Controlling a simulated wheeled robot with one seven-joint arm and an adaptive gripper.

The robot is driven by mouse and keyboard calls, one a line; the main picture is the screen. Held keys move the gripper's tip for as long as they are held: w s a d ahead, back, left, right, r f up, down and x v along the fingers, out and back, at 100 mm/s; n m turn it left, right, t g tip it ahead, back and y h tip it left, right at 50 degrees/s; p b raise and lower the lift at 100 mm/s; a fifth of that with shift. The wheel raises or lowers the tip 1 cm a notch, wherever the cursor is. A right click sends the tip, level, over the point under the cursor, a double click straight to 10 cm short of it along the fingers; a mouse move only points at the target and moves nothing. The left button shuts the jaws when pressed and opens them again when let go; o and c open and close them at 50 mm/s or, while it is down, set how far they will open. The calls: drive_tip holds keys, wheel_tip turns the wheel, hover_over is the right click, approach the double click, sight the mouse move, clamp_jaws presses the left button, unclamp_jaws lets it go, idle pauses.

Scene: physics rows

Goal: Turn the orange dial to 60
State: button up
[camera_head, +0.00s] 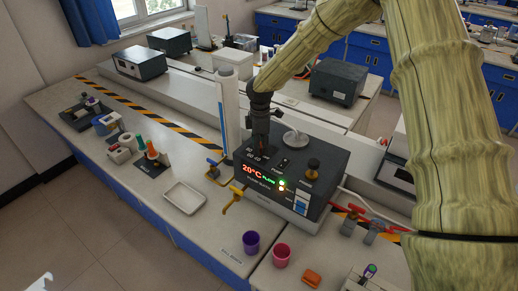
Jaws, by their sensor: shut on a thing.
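A dark bath unit (318,213) stands on the bench, its lit red display (256,173) reading 20°C beside the green word FLOW. My gripper (261,150) points down at the left part of the unit's top panel, its fingers shut on the orange dial there. The fingers and their shadow hide nearly all of the dial, so its color, pointer and setting cannot be read. A small pale label lies on the panel just in front of the fingers.
A dark knob (313,165) on a brownish base and a silvery lid (295,138) share the panel. A tall white cylinder (229,112) stands close left of my gripper. Yellow-handled valves (232,200), a purple cup (251,243) and a pink cup (281,254) are in front.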

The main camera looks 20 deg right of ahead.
drive_tip(key=m+b, duration=0.2)
drive_tip(key=m, duration=0.4)
drive_tip(key=m+b, duration=0.1)
drive_tip(key=m, duration=0.5)
drive_tip(key=shift+r+m+b, duration=0.1)
drive_tip(key=shift+m+b, duration=0.2)
idle(0.4)
drive_tip(key=o, duration=1.1)
drive_tip(key=shift+c, duration=0.2)
wheel_tip(320, 180, up, 12)
